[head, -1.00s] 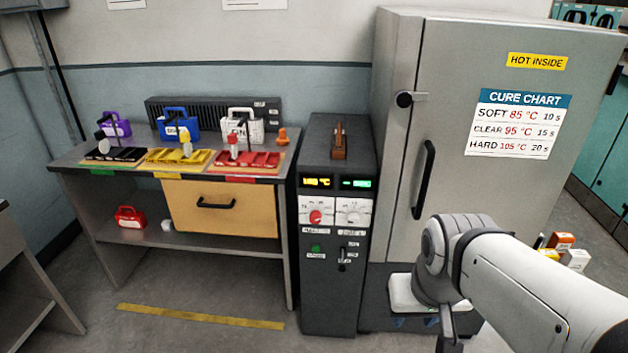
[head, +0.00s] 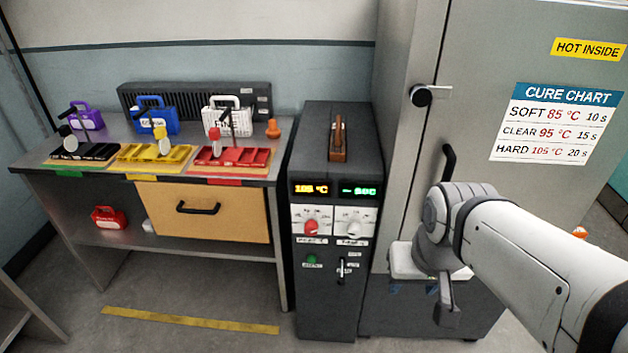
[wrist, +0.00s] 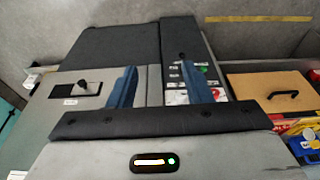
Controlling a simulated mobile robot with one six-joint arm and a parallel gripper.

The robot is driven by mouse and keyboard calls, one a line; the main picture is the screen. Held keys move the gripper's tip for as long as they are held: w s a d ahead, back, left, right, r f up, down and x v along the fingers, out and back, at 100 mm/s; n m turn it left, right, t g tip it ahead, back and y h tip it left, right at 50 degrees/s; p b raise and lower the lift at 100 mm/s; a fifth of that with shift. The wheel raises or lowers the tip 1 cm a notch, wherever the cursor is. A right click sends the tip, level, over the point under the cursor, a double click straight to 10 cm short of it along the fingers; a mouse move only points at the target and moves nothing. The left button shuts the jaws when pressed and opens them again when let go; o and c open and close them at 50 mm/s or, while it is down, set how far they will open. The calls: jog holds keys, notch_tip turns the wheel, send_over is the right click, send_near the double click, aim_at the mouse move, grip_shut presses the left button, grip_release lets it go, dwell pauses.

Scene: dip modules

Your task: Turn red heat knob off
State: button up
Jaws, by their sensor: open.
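The red heat knob (head: 311,228) sits on a white dial plate on the front of the dark control cabinet (head: 327,300), below an amber display that seems to read 105 °C. Its pointer setting is too small to read. In the wrist view, the white dial plates (wrist: 176,97) are partly hidden by my right finger. My gripper (wrist: 159,90) is open and empty, with its two blue fingers apart. In the head view, my arm is in front of the oven, with the gripper to the right of the knob and lower, apart from it.
A second dial (head: 353,222) is just right of the knob. A green button (head: 312,260) and a black lever (head: 341,268) are below. The tall grey oven (head: 410,150) stands to the right. A bench with a drawer (head: 208,222) is left. Floor in front of the bench is clear.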

jog(key=shift+o, duration=1.3)
jog(key=w+a+f+m+t+y+b, duration=0.1)
jog(key=w+a+f+m+t+b, duration=0.2)
jog(key=w+a+f+m+b, duration=0.3)
jog(key=w+f+b, duration=0.2)
jog(key=w+b, duration=0.1)
jog(key=w, duration=0.1)
jog(key=shift+f+t+y+b, duration=0.15)
jog(key=shift+t+y+b, duration=0.15)
jog(key=shift+y, duration=0.1)
jog(key=m+t+b, duration=0.9)
jog(key=m+b, duration=1)
jog(key=m, duration=0.1)
send_near(310, 232)
notch_tip(310, 232, up, 2)
notch_tip(310, 232, down, 4)
jog(key=w+a+m+t+h+b, duration=0.1)
jog(key=w+m+t+h+b, duration=0.15)
jog(key=m+b, duration=0.55)
jog(key=shift+m, duration=0.6)
jog(key=w, duration=0.8)
jog(key=c, duration=1)
